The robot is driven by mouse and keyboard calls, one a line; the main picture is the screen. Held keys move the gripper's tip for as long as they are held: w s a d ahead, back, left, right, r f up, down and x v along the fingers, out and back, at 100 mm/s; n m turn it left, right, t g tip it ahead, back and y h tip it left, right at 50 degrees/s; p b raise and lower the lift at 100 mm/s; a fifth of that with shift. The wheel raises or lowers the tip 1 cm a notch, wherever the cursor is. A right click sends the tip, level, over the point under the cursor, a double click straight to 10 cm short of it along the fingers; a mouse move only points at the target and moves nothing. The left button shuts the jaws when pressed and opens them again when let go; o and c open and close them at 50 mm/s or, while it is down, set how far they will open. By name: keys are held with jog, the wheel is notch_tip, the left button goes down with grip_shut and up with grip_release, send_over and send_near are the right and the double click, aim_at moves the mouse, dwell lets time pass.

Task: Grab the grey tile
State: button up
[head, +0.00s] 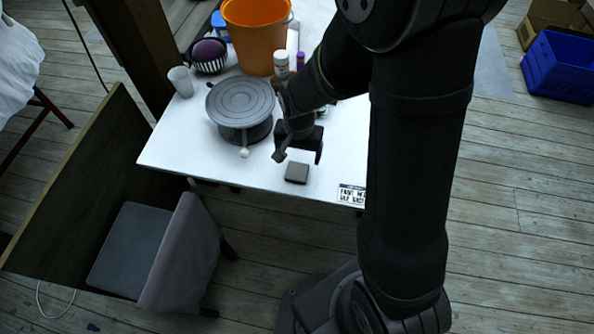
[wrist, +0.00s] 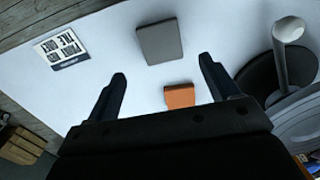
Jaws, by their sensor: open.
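The grey tile (head: 297,173) lies flat on the white table near its front edge. It also shows in the wrist view (wrist: 160,42), at the top middle, beyond my fingertips. My gripper (head: 299,157) is open and empty, pointing down just behind the tile in the head view. In the wrist view my gripper (wrist: 163,70) has its two fingers spread wide, with the tile ahead of the gap and not between them. A small orange piece (wrist: 180,97) lies nearer the gripper in the wrist view; my gripper seems to hide it in the head view.
A grey turntable (head: 240,98) stands left of my gripper, with a white-tipped tool (head: 245,152) before it. An orange bucket (head: 256,38), a cup (head: 180,81) and bottles (head: 282,65) stand behind. A printed card (head: 351,195) lies right of the tile. The table around the tile is clear.

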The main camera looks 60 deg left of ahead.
aim_at(298, 167)
jog(key=shift+w+a+f, duration=0.1)
jog(key=shift+a+f, duration=0.1)
jog(key=shift+f, duration=1.5)
jog(key=shift+w+a+f, duration=0.1)
jog(key=shift+a+f, duration=0.05)
jog(key=shift+f, duration=1.5)
jog(key=c, duration=1.1)
